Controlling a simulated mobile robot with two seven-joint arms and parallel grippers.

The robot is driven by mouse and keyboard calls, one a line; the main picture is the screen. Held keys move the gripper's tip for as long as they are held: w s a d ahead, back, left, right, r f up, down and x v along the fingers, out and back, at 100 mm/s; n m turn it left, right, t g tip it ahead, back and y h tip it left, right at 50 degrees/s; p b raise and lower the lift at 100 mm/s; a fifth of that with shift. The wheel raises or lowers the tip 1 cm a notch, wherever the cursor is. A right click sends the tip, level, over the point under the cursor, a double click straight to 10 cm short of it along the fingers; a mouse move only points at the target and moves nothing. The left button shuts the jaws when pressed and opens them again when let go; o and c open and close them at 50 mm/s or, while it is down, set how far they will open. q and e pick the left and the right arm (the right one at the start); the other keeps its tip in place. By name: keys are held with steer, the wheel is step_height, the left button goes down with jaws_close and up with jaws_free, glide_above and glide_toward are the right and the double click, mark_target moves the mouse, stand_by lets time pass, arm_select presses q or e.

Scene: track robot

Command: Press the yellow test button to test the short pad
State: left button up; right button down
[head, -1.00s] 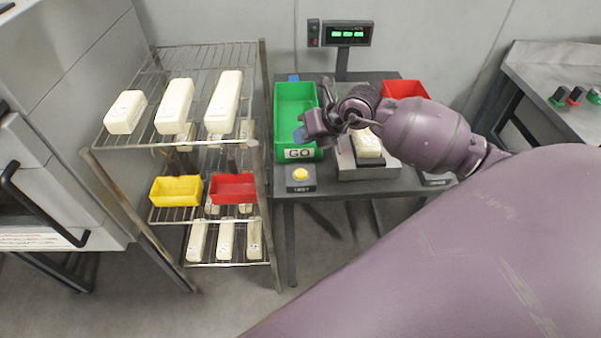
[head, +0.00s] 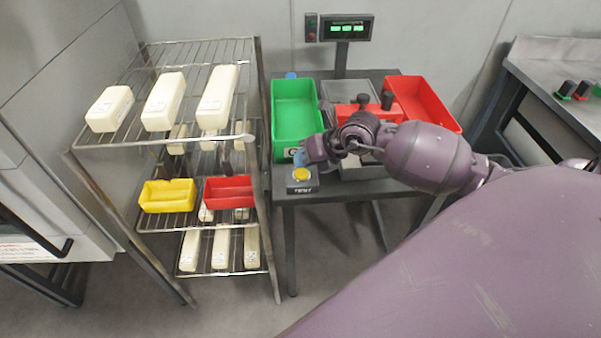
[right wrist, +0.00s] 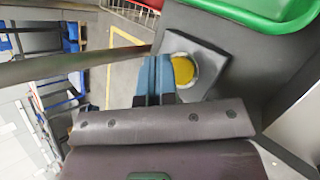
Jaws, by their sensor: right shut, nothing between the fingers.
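The yellow test button (head: 301,174) sits on a small dark box at the front left corner of the grey bench (head: 392,186). My right gripper (head: 299,158) is shut and empty, its blue fingertips just behind and above the button. In the right wrist view the shut blue fingers (right wrist: 155,70) are beside the yellow button (right wrist: 183,70); I cannot tell whether they touch it. The tester (head: 358,172) is mostly behind my right arm, and any pad on it is hidden. My left gripper is not in view.
A green bin (head: 295,105) and a red bin (head: 425,100) stand on the bench. A display (head: 346,27) with green digits rises behind. A wire rack (head: 150,52) at left holds several white pads, a yellow bin (head: 168,196) and a red bin (head: 229,192).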

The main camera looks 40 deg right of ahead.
stand_by(0.7)
stand_by(0.8)
steer(key=shift+f, duration=0.15)
stand_by(0.4)
steer(key=shift+f, duration=0.25)
steer(key=shift+f, duration=0.45)
stand_by(0.8)
steer(key=shift+r+p, duration=0.65)
steer(key=shift+r, duration=0.25)
